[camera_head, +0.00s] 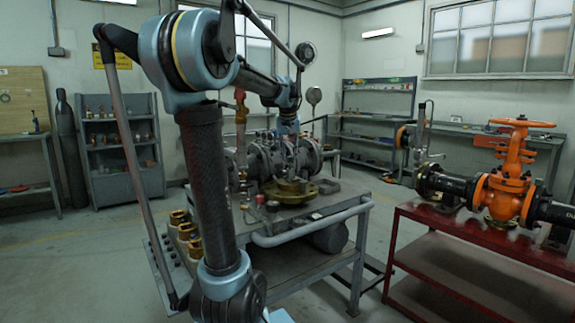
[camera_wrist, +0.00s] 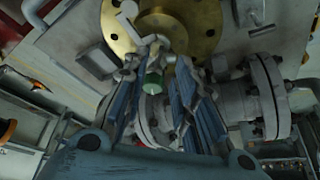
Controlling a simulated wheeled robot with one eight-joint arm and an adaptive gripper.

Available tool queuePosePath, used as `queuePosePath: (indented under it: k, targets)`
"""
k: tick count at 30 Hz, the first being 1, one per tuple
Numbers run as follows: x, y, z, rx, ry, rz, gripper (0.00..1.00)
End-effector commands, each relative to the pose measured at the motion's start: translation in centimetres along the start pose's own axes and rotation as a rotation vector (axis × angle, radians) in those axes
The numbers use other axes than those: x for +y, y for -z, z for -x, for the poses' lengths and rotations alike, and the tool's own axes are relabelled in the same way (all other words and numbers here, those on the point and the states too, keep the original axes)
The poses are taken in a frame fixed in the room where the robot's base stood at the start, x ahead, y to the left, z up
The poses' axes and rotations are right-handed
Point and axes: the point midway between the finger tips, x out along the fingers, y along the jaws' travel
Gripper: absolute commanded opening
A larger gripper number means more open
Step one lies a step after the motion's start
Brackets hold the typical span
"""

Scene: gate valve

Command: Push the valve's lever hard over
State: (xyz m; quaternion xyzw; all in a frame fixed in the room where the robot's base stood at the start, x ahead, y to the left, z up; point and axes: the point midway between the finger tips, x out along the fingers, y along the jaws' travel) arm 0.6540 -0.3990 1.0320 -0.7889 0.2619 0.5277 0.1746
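My gripper (camera_wrist: 160,72) points down in the wrist view, its two blue-grey fingers apart. A green-capped part (camera_wrist: 153,80) shows between them, with a grey metal piece just above it. I cannot tell whether a finger touches either. The brass flange (camera_head: 297,193) lies in front of that assembly.
The grey bench (camera_head: 335,190) has a front rail and several brass fittings (camera_head: 187,235) at its left. An orange gate valve (camera_head: 508,185) stands on a red table (camera_head: 470,255) at right. Shelves (camera_head: 122,150) line the walls. Floor shows between bench and red table.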

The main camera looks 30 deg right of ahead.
Motion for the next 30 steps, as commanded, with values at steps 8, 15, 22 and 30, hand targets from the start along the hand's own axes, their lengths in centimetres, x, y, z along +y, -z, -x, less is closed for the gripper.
queuePosePath:
  k: [8,15,22,30]
  targets:
    - [0.0,0.0,-4.0,0.0,0.0,0.0,0.26]
    - [-0.1,0.0,-5.2,0.0,0.0,0.0,0.26]
    - [-0.1,0.0,-5.3,0.0,0.0,0.001,0.26]
    - [-0.3,0.0,-5.2,0.0,0.001,0.003,0.0]
